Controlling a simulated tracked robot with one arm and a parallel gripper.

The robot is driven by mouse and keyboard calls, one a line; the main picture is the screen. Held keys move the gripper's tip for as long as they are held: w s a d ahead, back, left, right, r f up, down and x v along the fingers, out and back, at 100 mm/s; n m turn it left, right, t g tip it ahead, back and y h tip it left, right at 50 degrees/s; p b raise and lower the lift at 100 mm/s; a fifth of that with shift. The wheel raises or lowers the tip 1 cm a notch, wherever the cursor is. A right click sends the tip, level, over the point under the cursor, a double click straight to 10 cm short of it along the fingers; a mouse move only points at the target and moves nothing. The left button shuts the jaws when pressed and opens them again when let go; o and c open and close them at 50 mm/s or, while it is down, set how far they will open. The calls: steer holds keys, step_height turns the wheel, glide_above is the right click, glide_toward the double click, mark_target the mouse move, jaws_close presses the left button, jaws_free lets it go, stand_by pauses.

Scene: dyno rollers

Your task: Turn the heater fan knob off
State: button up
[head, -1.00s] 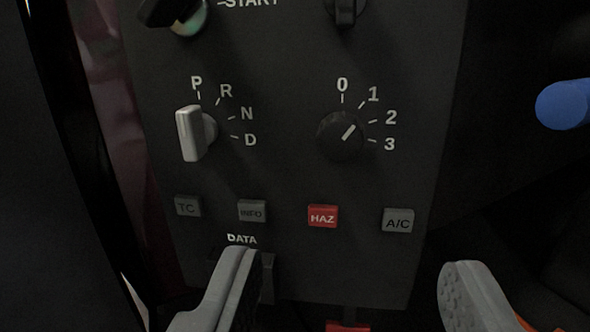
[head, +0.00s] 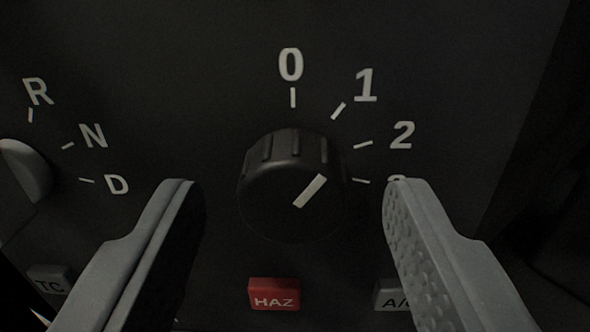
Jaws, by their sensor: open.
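The heater fan knob (head: 285,185) is a black ridged round dial on the dark panel, in the middle of the head view. Its white pointer line slants up and to the right, roughly between the 1 and 2 marks as seen here. The labels 0, 1 and 2 show above and to its right; the 3 is mostly hidden behind a fingertip. My gripper (head: 290,190) is open, with one grey finger on each side of the knob. The knob appears between the fingers with gaps on both sides; I see no contact.
A grey selector knob (head: 25,170) with R, N and D labels is at the left edge. A red HAZ button (head: 274,294) sits below the knob. The TC button (head: 49,280) and A/C button (head: 392,295) are partly hidden by or close to my fingers.

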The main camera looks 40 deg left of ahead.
steer(key=shift+w+a, duration=0.2)
steer(key=shift+w, duration=0.05)
steer(key=c, duration=1)
steer(key=n, duration=0.4)
steer(key=shift+r+b, duration=0.1)
steer(key=shift+b, duration=0.25)
steer(key=shift+n+b, duration=0.55)
steer(key=shift+n, duration=0.85)
steer(key=shift+a, duration=0.1)
